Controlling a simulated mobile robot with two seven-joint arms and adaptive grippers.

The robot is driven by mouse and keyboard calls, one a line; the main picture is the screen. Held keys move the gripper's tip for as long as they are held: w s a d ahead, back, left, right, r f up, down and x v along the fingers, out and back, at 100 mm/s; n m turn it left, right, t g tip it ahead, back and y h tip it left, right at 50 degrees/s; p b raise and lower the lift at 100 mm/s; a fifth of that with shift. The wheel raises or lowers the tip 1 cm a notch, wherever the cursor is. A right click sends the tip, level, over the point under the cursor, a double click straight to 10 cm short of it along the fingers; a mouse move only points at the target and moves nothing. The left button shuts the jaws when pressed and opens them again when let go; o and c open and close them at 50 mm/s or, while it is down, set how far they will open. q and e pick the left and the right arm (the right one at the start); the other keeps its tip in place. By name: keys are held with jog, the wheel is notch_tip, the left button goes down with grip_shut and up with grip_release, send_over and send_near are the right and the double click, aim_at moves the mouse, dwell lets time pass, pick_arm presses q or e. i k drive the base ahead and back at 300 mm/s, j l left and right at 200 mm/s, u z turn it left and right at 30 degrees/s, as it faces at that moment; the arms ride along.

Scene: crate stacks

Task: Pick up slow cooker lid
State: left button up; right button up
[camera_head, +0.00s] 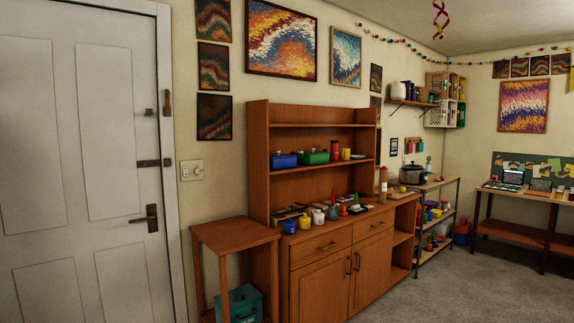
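A dark slow cooker (411,173) stands on top of the metal-framed shelf unit at the right end of the wooden hutch. It is small and far off in the head view. Its lid (411,164) appears to sit on top of the pot, though the detail is too small to be sure. Neither of my grippers shows in the head view.
A wooden hutch (338,248) with jars and tools stands ahead, with a small side table (235,236) at its left. A white door (85,170) is at the left. A desk (520,197) stands far right. Grey carpet (465,290) is clear at the lower right.

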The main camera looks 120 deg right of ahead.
aim_at(411, 166)
jog(key=z, duration=4.65)
jog(key=i+z, duration=0.2)
jog(key=i+l+z, duration=0.15)
jog(key=i+z, duration=0.2)
jog(key=i, duration=3.25)
jog(key=i+l, duration=0.1)
jog(key=i, duration=2.15)
